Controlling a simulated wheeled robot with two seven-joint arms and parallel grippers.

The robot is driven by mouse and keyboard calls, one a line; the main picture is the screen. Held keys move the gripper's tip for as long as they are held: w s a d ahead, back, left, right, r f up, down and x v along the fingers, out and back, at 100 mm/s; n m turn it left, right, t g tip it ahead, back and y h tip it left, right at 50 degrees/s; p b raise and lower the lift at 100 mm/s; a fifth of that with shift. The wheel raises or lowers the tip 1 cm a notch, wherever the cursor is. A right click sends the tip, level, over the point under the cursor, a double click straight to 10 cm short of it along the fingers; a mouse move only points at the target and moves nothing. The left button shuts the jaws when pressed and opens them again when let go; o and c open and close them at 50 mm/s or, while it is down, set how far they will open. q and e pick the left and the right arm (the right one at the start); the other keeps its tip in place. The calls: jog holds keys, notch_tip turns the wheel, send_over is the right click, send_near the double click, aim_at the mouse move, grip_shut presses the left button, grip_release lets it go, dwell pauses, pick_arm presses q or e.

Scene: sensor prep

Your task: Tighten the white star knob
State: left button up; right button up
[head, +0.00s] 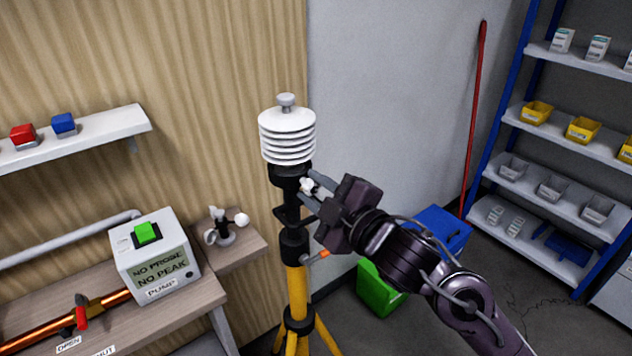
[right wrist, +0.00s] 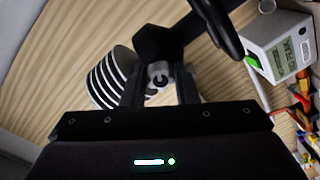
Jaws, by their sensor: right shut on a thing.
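The white star knob (head: 307,186) sits on the side of the black clamp (head: 288,180) below the white louvred sensor shield (head: 287,137). The shield stands upright on a yellow tripod (head: 297,300). My right gripper (head: 310,194) comes in from the right and its fingers are shut on the knob. In the right wrist view, the knob (right wrist: 158,76) shows between the two fingers, with the black clamp (right wrist: 165,45) behind it. The fingers hide part of the knob. My left gripper is not in view.
A pump box (head: 158,258) with a green button and a small anemometer (head: 225,228) stand on the bench at left. A green bin (head: 380,290) and a blue bin (head: 440,230) are on the floor behind my right arm. Shelving (head: 560,140) stands at right.

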jog(key=shift+m, duration=0.5)
jog(key=o, duration=1)
jog(key=b+v, duration=0.1)
jog(key=v, duration=0.6)
jog(key=shift+s+d, duration=0.25)
jog(key=shift+s, duration=0.05)
jog(key=shift+f, duration=0.1)
